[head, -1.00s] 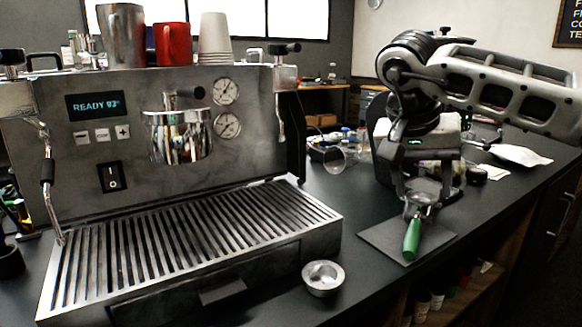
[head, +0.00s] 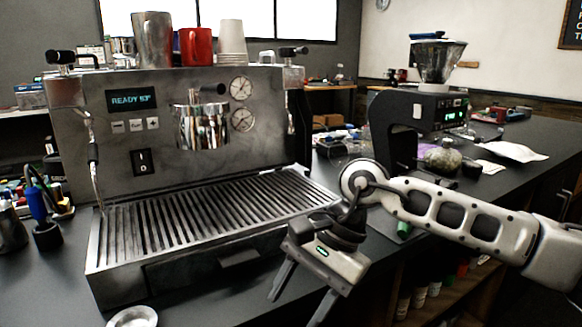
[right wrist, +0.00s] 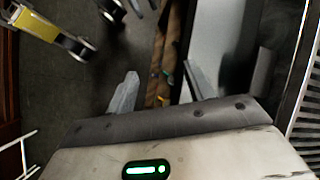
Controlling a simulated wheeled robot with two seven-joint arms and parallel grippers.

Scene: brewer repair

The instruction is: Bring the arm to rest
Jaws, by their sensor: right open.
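My right gripper (head: 293,306) hangs in front of the drip tray's right front corner in the head view, fingers pointing down and apart, with nothing between them. The right wrist view shows its two grey fingers (right wrist: 160,82) spread over the floor and counter side. My right arm reaches in from the right edge. My left gripper is not in view. A green handle (head: 403,228) shows partly behind my right arm; the rest of that tool is hidden.
The espresso machine (head: 110,181) with its slatted drip tray (head: 200,205) fills the left and centre. A black grinder (head: 391,116) stands behind my arm. A round metal rim (head: 132,317) is at the bottom left. A mug and cups sit on the machine.

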